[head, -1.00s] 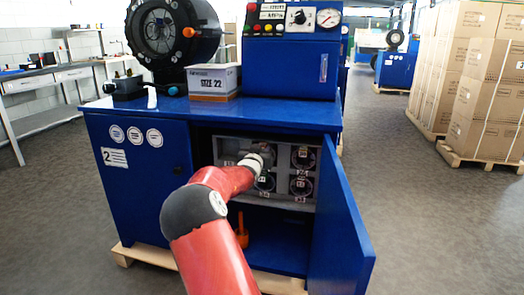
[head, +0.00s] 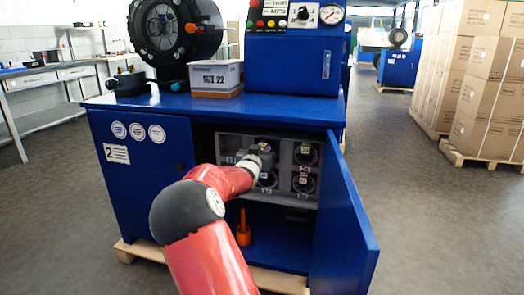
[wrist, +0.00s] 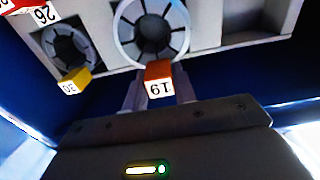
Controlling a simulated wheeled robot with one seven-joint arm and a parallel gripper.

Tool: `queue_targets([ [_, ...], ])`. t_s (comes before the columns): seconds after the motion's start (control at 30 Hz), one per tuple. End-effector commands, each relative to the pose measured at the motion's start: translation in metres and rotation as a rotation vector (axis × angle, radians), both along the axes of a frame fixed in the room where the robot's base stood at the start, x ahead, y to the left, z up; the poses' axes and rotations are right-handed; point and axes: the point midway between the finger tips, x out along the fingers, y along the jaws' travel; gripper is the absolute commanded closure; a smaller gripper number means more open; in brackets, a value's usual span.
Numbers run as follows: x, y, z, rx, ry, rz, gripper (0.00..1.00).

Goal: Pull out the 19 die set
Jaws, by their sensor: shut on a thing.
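The 19 die set (wrist: 152,25) is a ring of dark segments in a pale collar at the top middle of the wrist view. An orange tag with a white face reading 19 (wrist: 159,88) hangs in front of it. My gripper (wrist: 158,80) has its fingers on either side of this tag and is shut on the 19 die set; the exact contact is partly hidden. In the head view my gripper (head: 262,158) is at the grey die rack (head: 285,202) inside the open cabinet, and my arm hides the die set there.
A die set with a yellow tag (wrist: 73,80) sits to the left in the wrist view. Other die sets (head: 306,153) fill the rack's right side. The blue cabinet door (head: 345,210) stands open on the right. An orange tool (head: 243,230) stands on the cabinet floor below.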

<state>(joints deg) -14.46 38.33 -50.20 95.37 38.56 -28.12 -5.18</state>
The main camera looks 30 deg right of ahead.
Motion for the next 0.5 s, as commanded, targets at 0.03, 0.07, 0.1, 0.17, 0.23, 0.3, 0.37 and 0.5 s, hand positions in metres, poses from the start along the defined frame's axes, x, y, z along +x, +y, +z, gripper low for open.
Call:
queue_targets([
  [0.03, -0.001, 0.002, 0.003, -0.003, -0.007, 0.001, 1.00],
  [0.07, -0.002, 0.003, 0.003, -0.004, -0.006, 0.001, 1.00],
  [0.1, -0.003, 0.004, 0.003, -0.004, -0.006, 0.001, 1.00],
  [0.17, -0.005, 0.006, 0.003, -0.004, -0.006, 0.001, 1.00],
  [0.23, -0.006, 0.008, 0.004, -0.005, -0.007, 0.001, 1.00],
  [0.3, -0.008, 0.010, 0.004, -0.005, -0.007, 0.001, 1.00],
  [0.37, -0.010, 0.012, 0.004, -0.005, -0.007, 0.001, 1.00],
  [0.5, -0.013, 0.015, 0.005, -0.006, -0.008, 0.001, 1.00],
])
